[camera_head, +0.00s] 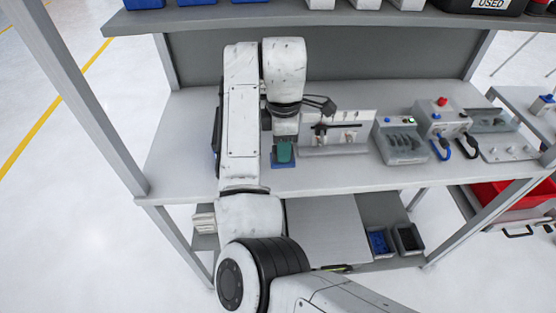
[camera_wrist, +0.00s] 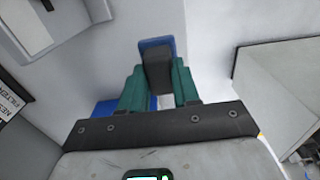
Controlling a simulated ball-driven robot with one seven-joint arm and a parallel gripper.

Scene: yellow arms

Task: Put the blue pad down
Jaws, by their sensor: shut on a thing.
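The blue pad (camera_head: 275,162) is near the front of the grey bench top (camera_head: 180,135), just below my gripper (camera_head: 285,152). In the wrist view, the blue pad (camera_wrist: 157,43) shows beyond the fingertips and again at the left behind a finger. A dark block stands between the two green fingers of my gripper (camera_wrist: 159,66), which are shut on it; it looks like the pad's grip part. The fingers hide much of the pad. I cannot tell whether the pad touches the bench or hangs just above it.
A pale upright tool panel (camera_head: 348,133) stands close to the right of my gripper. Farther right are a grey box (camera_head: 400,142) and a box with a red button (camera_head: 442,118). The bench is clear to the left of my arm. A shelf (camera_head: 230,18) runs above.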

